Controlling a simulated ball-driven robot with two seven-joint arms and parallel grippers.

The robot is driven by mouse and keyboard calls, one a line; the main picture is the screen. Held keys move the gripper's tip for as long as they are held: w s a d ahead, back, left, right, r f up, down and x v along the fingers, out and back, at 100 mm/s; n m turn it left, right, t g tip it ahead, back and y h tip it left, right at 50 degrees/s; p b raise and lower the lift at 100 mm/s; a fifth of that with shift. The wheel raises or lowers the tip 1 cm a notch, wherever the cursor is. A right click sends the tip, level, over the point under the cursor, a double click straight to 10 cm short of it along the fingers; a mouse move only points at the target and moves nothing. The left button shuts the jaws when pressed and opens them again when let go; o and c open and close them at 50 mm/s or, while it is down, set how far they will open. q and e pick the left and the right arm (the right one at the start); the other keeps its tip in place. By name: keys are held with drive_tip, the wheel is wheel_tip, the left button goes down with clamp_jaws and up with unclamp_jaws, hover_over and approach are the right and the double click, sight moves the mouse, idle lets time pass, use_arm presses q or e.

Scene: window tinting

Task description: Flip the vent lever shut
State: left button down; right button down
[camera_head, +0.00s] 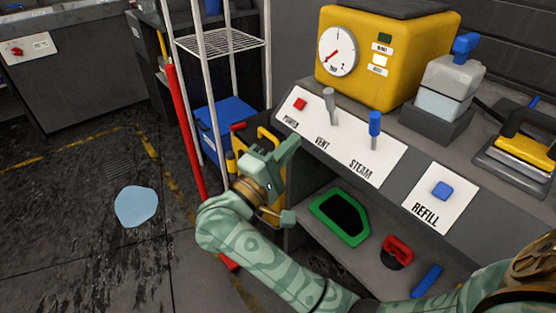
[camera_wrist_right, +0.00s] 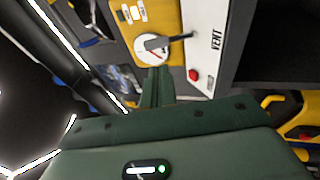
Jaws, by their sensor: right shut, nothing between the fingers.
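The vent lever (camera_head: 331,105) is a grey handle on the white panel (camera_head: 378,160), above the word VENT. It stands up from the panel, leaning slightly. It also shows in the right wrist view (camera_wrist_right: 168,41), in front of the white dial. My right gripper (camera_head: 291,147) is shut and empty, to the left of and below the lever, off the panel's front edge. It looks apart from the lever. Its shut fingers (camera_wrist_right: 158,86) point toward the lever side in the wrist view. My left gripper is not in view.
The red power button (camera_head: 300,104) is left of the lever and the blue steam lever (camera_head: 375,124) right of it. The yellow machine (camera_head: 385,55) with a dial stands behind. A white rack (camera_head: 221,42) and red pole (camera_head: 184,125) stand left. A green-rimmed piece (camera_head: 322,209) lies on the lower shelf.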

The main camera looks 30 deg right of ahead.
drive_tip(key=shift+v, duration=1.85)
